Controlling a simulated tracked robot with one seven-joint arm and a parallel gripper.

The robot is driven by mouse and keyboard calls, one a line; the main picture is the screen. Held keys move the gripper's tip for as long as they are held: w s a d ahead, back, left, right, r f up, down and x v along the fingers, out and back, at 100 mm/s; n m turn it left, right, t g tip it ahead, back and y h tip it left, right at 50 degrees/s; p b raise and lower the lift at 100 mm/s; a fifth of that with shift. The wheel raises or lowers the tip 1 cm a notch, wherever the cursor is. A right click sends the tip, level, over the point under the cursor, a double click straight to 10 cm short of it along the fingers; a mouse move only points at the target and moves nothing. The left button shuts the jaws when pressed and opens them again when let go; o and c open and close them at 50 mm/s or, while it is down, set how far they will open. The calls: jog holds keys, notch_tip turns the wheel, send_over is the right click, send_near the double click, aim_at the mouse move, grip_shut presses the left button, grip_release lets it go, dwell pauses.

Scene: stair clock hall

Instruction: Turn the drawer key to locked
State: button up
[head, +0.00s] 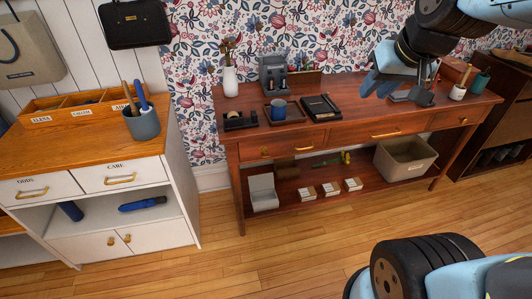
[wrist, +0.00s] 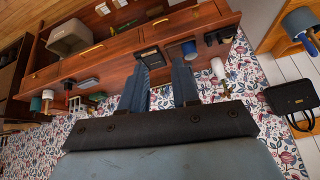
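The wooden desk (head: 345,118) has a row of drawers. Its left drawer (head: 283,149) has a brass handle (head: 304,148) and a small brass fitting (head: 265,152) to the left of it. That fitting is too small to tell whether it is the key or how it is turned. The middle drawer handle (head: 386,133) also shows in the wrist view (wrist: 92,49). My gripper (head: 385,83) hangs over the right part of the desk, apart from the drawer fronts. In the wrist view its two fingers stand apart, with nothing held between them (wrist: 159,72).
On the desktop are a blue mug (head: 279,108), a black tray (head: 320,108), a white vase (head: 230,82) and a pen cup (head: 458,92). A beige bin (head: 405,158) stands on the lower shelf. A white cabinet (head: 118,205) stands left. Floor in front is clear.

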jog(key=w+a+f+n+y, duration=0.1)
jog(key=w+a+f+n, duration=0.2)
jog(key=w+a+f, duration=1.3)
jog(key=w+a+f+n+t+h, duration=0.1)
jog(key=w+a+f, duration=0.15)
jog(key=f, duration=0.35)
jog(key=w+a+f+n+t+h, duration=0.1)
jog(key=w+a+f, duration=0.15)
jog(key=f, duration=0.45)
jog(key=n+t+h, duration=0.3)
jog(key=n+t, duration=0.7)
send_near(266, 155)
jog(key=w, duration=0.6)
jog(key=w+d, duration=0.1)
jog(key=w, duration=0.3)
jog(key=shift+f, duration=0.1)
grip_shut()
